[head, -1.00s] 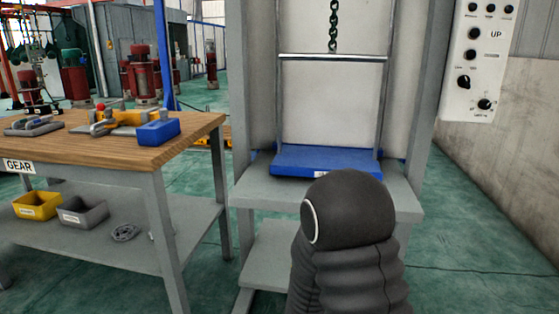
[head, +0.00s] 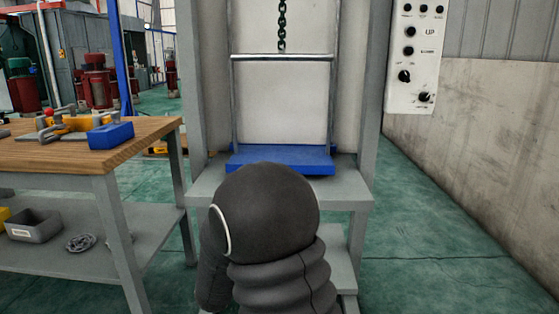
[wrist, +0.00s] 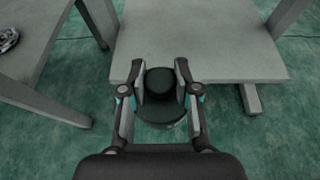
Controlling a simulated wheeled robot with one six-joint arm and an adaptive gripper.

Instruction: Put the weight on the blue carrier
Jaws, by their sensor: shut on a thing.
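The blue carrier (head: 280,160) is a flat blue platform on a metal frame, hung from a dark chain. It rests on or just above the grey stand (head: 345,195), and nothing shows on its visible part. In the wrist view my gripper (wrist: 160,88) is shut on a dark round weight (wrist: 160,115) with a knob on top. The weight is in front of the near edge of the grey stand, above the green floor. In the head view my dark arm hides the gripper, the weight and part of the stand's front.
A wooden-topped workbench (head: 85,152) stands on the left with tools and a blue block (head: 110,135) on it. Its lower shelf holds a grey bin (head: 35,225). A control panel (head: 415,55) is at the right. Grey posts flank the carrier. Floor at the right is clear.

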